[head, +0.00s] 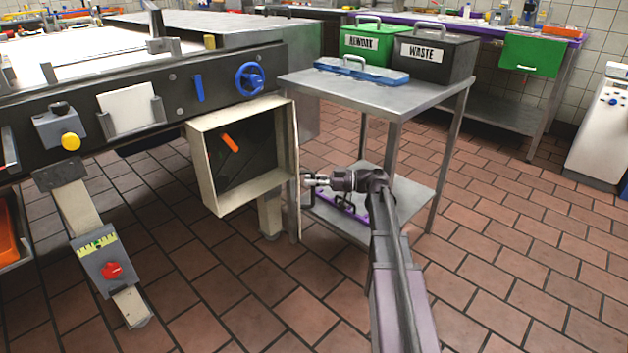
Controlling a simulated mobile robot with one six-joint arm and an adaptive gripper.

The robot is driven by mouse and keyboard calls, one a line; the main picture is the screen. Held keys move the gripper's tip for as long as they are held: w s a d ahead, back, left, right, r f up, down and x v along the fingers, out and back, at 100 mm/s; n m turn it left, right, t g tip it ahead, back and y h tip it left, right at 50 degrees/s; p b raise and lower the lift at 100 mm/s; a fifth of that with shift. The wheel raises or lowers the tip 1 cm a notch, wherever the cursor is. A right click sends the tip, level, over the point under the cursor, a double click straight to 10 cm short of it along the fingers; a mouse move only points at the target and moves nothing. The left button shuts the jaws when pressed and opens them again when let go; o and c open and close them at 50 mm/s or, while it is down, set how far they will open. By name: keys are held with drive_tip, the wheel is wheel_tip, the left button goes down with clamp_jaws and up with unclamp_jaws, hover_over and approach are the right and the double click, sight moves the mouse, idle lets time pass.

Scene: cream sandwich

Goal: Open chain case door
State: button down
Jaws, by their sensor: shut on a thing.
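The chain case (196,165) is a cream box under the machine's dark side rail. Its front stands uncovered, showing a dark interior with an orange handle-like part (230,143). The door (294,190) is at the right side of the case, swung open and seen nearly edge-on as a narrow cream strip. My gripper (307,180) is at the door's right side, near mid-height, with its fingers closed at the door. The part it grips is too small to make out, and the door's outer face is hidden.
A steel cart (410,93) stands close behind my gripper, bearing a green REWORK box (368,42), a dark WASTE box (436,58) and a blue case (361,70). A purple item (345,207) lies on its lower shelf. The tiled floor at right is clear.

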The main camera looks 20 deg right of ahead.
drive_tip(key=c, duration=0.6)
unclamp_jaws()
drive_tip(key=shift+w, duration=0.3)
drive_tip(key=shift+c, duration=0.2)
drive_tip(key=shift+s, duration=0.1)
drive_tip(key=shift+a, duration=0.1)
